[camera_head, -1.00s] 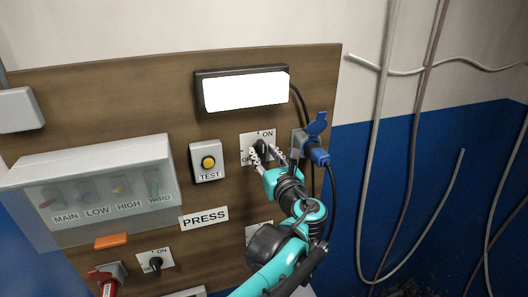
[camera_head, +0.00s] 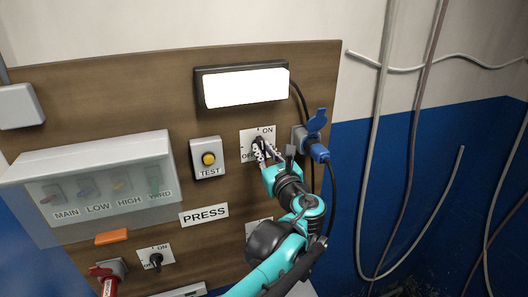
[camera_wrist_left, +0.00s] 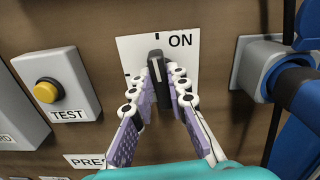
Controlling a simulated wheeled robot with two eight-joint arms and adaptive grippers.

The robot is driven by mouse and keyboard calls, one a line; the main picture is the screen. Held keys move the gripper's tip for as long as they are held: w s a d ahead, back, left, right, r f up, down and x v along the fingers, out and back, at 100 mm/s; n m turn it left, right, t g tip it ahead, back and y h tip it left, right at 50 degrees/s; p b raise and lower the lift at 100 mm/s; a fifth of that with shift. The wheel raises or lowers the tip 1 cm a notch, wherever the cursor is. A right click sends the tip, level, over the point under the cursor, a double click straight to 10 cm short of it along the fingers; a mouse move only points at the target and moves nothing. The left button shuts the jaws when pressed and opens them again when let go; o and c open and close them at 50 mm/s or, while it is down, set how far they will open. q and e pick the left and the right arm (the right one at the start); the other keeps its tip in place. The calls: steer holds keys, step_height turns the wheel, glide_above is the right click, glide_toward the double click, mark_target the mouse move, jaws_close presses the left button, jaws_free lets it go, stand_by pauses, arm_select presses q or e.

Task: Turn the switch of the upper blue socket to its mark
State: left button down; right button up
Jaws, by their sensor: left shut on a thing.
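The upper blue socket (camera_head: 318,152), with its lid up and a blue plug in it, sits at the right of the board. Its switch (camera_head: 259,141) is a black knob on a white plate (camera_head: 248,135) marked ON and OFF, just left of the socket. My left gripper (camera_head: 266,154) is shut on this knob. In the left wrist view, the fingers (camera_wrist_left: 164,91) close on both sides of the black knob (camera_wrist_left: 155,68). The knob's pale line points roughly up, beside the word ON. The fingers partly cover the plate's lower part. My right gripper is out of view.
A TEST box with a yellow button (camera_head: 208,159) is left of the switch. A lit white panel (camera_head: 245,88) is above. A clear-covered breaker box (camera_head: 90,190) and a lower ON/OFF switch (camera_head: 155,260) are at left. Cables hang on the right wall.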

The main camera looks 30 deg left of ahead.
arm_select(q)
steer(key=n+b, duration=0.1)
steer(key=n, duration=0.3)
steer(key=shift+s+a+f, duration=0.1)
steer(key=shift+s+a+f+n+b, duration=0.15)
steer(key=shift+n+b, duration=0.35)
steer(key=shift+n, duration=2.6)
steer(key=shift+d+f+n+b, duration=0.1)
steer(key=shift+n+b, duration=0.4)
steer(key=shift+n, duration=2.6)
steer(key=c, duration=1.5)
jaws_free()
steer(key=shift+a, duration=0.1)
steer(key=v, duration=1.2)
